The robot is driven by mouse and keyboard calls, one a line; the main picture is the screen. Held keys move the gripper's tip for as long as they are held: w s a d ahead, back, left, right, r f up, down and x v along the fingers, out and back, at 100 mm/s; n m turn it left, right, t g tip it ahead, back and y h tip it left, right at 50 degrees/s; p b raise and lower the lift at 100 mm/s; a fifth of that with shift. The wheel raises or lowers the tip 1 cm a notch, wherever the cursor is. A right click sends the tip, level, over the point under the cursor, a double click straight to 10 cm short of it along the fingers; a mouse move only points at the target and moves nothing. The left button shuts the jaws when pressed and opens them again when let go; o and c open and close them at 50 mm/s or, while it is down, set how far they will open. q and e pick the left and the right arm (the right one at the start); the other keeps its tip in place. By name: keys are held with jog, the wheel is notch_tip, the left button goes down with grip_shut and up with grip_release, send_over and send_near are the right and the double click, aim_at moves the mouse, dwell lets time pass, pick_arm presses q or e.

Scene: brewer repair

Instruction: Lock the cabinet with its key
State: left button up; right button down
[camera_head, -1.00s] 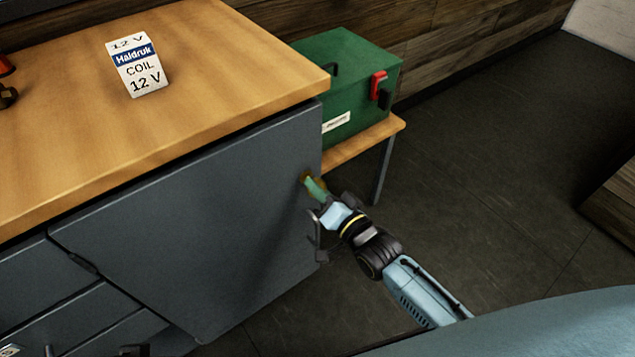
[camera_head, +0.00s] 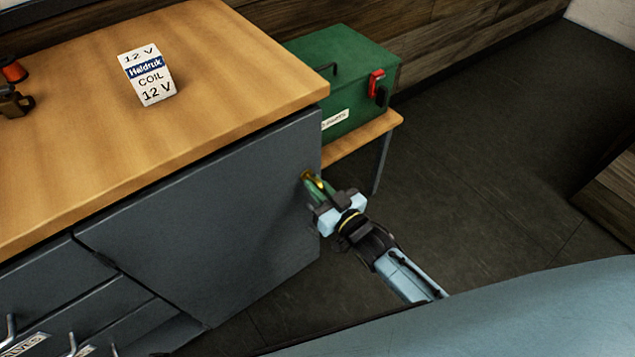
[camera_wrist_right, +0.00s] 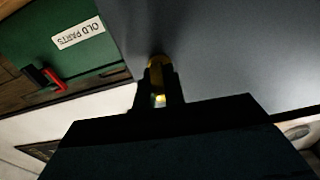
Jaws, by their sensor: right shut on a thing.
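The grey cabinet door (camera_head: 215,225) is closed flat under the wooden worktop. At its upper right edge a brass lock (camera_head: 306,176) shows, with the brass key (camera_head: 318,183) at it. My right gripper (camera_head: 317,189) is at the lock with its green fingers on either side of the key, shut on it. In the right wrist view the fingers (camera_wrist_right: 159,95) hold the brass key (camera_wrist_right: 159,66) against the grey door. How deep the key sits in the lock is hidden by the fingers. My left gripper is not in view.
A green toolbox (camera_head: 345,80) with a red latch stands on a low wooden bench right of the cabinet. A white coil box (camera_head: 148,76) is on the worktop (camera_head: 220,70). Drawers (camera_head: 70,310) are at lower left. The floor at right is clear.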

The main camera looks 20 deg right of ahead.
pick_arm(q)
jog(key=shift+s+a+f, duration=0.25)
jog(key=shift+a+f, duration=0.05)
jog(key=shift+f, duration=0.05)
pick_arm(e)
jog(key=shift+r+n, duration=0.1)
jog(key=shift+n, duration=0.4)
jog(key=c, duration=1.5)
grip_release()
